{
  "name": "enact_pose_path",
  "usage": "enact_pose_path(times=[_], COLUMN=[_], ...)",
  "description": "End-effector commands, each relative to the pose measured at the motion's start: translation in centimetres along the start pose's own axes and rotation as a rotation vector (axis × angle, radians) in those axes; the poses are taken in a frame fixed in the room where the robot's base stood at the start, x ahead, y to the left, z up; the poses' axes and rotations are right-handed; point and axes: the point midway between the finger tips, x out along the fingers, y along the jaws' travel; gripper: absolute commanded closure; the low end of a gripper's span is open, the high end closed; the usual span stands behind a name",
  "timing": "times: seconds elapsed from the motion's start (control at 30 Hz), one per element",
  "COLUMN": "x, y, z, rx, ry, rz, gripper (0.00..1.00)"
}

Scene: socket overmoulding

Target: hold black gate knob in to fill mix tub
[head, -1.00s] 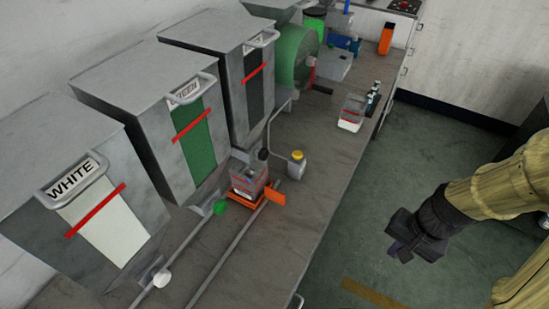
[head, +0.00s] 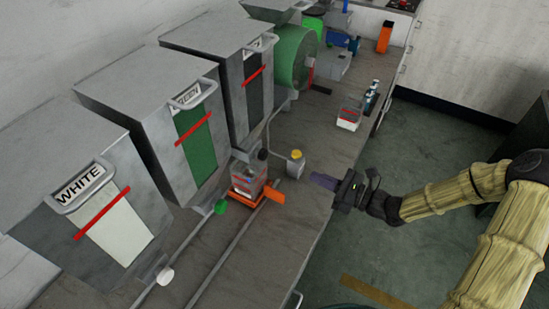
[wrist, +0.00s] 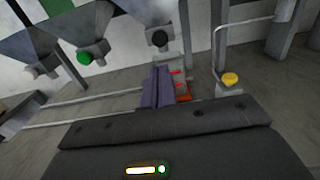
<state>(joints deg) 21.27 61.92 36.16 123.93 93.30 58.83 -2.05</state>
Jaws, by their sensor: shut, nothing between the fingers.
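The black gate knob (head: 262,154) sits at the foot of the dark-windowed hopper in the head view. In the wrist view the black knob (wrist: 160,38) shows just above my fingertips, some way beyond them. The mix tub (head: 247,180) is a clear tub with red marks on an orange carriage below that knob. In the wrist view the tub (wrist: 178,77) is partly hidden behind my fingers. My gripper (head: 325,181) is shut and empty near the front edge of the bench, pointing toward the tub and apart from the knob.
A green knob (head: 220,207) and white knob (head: 166,275) sit under the other hoppers. A bent pipe ends near a yellow-capped block (head: 296,157), right of the tub. A rail (head: 225,260) runs along the bench. A red-lidded box (head: 349,116) stands farther back.

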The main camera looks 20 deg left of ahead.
Motion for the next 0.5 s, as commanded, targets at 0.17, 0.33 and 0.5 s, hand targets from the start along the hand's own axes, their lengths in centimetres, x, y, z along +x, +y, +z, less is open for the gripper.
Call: enact_pose_path(times=[0.17, 0.33, 0.5], x=[-0.1, 0.1, 1.4], y=[-0.1, -0.1, 0.0], z=[0.0, 0.0, 0.1], rx=[0.0, 0.0, 0.0], ry=[0.0, 0.001, 0.001], rz=[-0.003, -0.002, 0.0], gripper=[1.0, 1.0, 1.0])
